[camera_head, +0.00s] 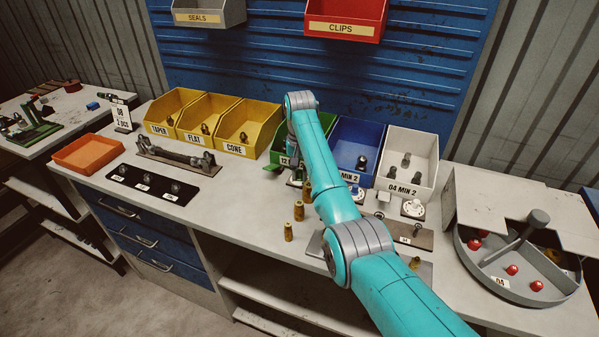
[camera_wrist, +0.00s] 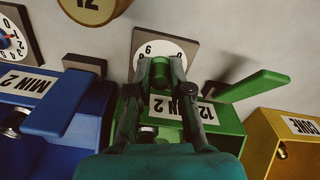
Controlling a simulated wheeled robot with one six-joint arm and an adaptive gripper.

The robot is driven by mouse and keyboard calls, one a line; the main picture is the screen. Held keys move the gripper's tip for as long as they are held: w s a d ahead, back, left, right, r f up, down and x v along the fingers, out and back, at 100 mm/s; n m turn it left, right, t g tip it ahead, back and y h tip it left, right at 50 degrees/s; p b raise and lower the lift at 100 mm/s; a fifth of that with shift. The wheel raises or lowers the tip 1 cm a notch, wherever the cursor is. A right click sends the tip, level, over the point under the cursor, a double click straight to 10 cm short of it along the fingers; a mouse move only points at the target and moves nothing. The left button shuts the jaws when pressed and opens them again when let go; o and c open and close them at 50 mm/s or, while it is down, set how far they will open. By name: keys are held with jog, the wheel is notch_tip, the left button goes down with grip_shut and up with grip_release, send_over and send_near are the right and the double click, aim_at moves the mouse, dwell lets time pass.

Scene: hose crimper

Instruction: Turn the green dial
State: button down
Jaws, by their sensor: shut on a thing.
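The green dial (camera_wrist: 160,72) has a green knob on a white numbered face (camera_wrist: 145,50) set on a grey square plate. It sits by the front of the green bin (camera_wrist: 232,142), labelled 12 MIN 2. My gripper (camera_wrist: 161,80) comes at the dial from the bin side, with one dark finger on each side of the knob. It is shut on the knob. A green lever (camera_wrist: 255,85) sticks out right of the dial in the wrist view. In the head view the green bin (camera_head: 277,154) shows, but my arm hides most of the dial and fingers.
A blue bin (camera_head: 368,138) and a white bin (camera_head: 425,152) stand right of the green one, with white dials in front. Yellow bins (camera_head: 262,112) stand left. Brass fittings (camera_head: 288,232) stand on the bench in front. A round grey tray (camera_head: 500,283) is at right.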

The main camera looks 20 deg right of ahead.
aim_at(299, 172)
jog(key=shift+n, duration=0.5)
jog(key=c, duration=1.1)
grip_release()
jog(key=shift+r, duration=3.75)
